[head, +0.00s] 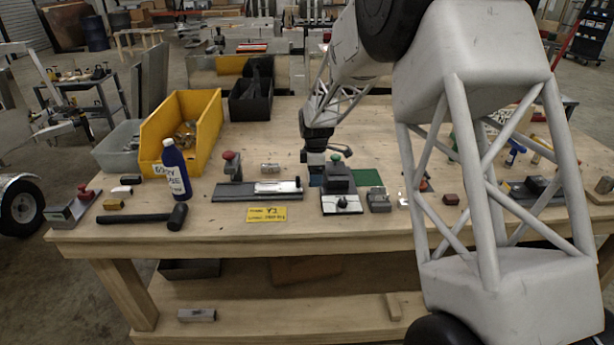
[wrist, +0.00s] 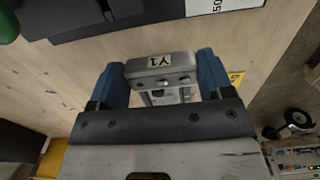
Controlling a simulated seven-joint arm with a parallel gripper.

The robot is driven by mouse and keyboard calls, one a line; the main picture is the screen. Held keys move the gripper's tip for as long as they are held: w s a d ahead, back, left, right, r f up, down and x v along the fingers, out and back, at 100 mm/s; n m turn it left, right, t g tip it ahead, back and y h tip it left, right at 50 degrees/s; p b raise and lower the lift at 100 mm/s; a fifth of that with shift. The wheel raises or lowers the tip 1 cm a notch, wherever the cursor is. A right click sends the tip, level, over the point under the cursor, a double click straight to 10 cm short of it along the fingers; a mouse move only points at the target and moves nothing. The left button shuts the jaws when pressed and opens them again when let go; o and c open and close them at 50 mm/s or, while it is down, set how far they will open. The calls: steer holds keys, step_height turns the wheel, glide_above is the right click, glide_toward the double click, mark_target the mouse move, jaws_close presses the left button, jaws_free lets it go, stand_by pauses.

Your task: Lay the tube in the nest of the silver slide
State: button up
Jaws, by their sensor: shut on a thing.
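My gripper (wrist: 162,72) has blue fingers and is shut on a short silver piece labelled Y1 (wrist: 160,62), apparently the tube. Its face shows small round fittings; its lower part is partly hidden by the gripper. In the head view my gripper (head: 316,176) is low over the bench, left of and behind a black fixture with a green knob (head: 340,182). The held piece cannot be made out there. The silver slide (head: 278,187) sits on a dark rail left of the gripper, behind a yellow sign (head: 267,214). Its nest is too small to make out.
A red-button post (head: 231,164) and a small silver block (head: 270,168) stand behind the rail. A grey block (head: 380,200) sits right of the black fixture. A blue bottle (head: 175,170), hammer (head: 145,217) and yellow bin (head: 190,125) are at left.

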steer(key=shift+s+a+r+m, duration=0.2)
steer(key=shift+s+a+m, duration=0.45)
steer(key=shift+m, duration=0.2)
steer(key=shift+s+a+r+m, duration=0.15)
steer(key=shift+s+a+m, duration=0.4)
steer(key=shift+s+m, duration=0.25)
steer(key=m, duration=0.1)
steer(key=s+a+m, duration=0.2)
steer(key=shift+s+a+r+m, duration=0.15)
steer(key=shift+s+r+m, duration=0.1)
steer(key=s+a+r+m, duration=0.1)
steer(key=s+a+m, duration=0.5)
steer(key=s+m, duration=0.3)
steer(key=shift+s+m, duration=0.2)
steer(key=shift+m, duration=0.9)
steer(key=shift+w+a+f, duration=0.25)
steer(key=shift+w+a, duration=0.55)
steer(key=shift+w, duration=1.75)
steer(key=shift+w+a+f, duration=0.2)
steer(key=shift+w+a, duration=0.6)
steer(key=shift+w, duration=1.75)
steer(key=shift+w+a+f, duration=0.25)
steer(key=shift+w+a, duration=0.55)
steer(key=shift+w, duration=1.75)
